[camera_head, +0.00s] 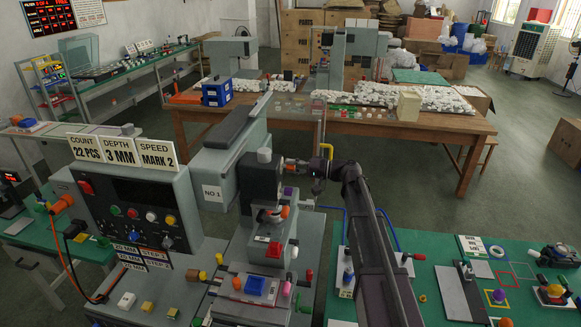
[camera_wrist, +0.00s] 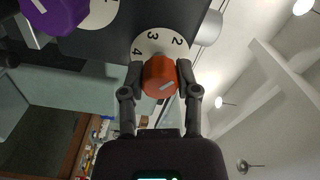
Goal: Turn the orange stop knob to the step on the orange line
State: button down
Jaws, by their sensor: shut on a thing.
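The orange stop knob (camera_wrist: 160,76) sits between the two fingertips of my gripper (camera_wrist: 159,72) in the wrist view. A finger lies against each side of it, and a pale mark shows on its face. Behind it a white dial shows the numbers 2, 3 and 4, partly hidden by the knob. In the head view my gripper (camera_head: 298,164) reaches the right side of the printer head, and the knob is mostly hidden there. Small cards (camera_head: 142,256) on the control box carry lines of print; I cannot read the orange line on them.
A purple knob (camera_wrist: 54,12) on its own dial is close beside the orange one; it also shows below my gripper in the head view (camera_head: 288,191). The grey printer (camera_head: 225,175) and its control box (camera_head: 125,205) fill the left. A green bench stands at right.

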jog(key=m, duration=0.5)
jog(key=shift+m, duration=0.3)
jog(key=m, duration=0.5)
jog(key=shift+f+m, duration=0.1)
jog(key=shift+m, duration=0.2)
jog(key=shift+c, duration=1.7)
grip_release()
jog(key=shift+d, duration=0.15)
jog(key=s+d, duration=0.2)
jog(key=d, duration=0.9)
jog(key=shift+s+d, duration=0.2)
jog(key=shift+d, duration=0.1)
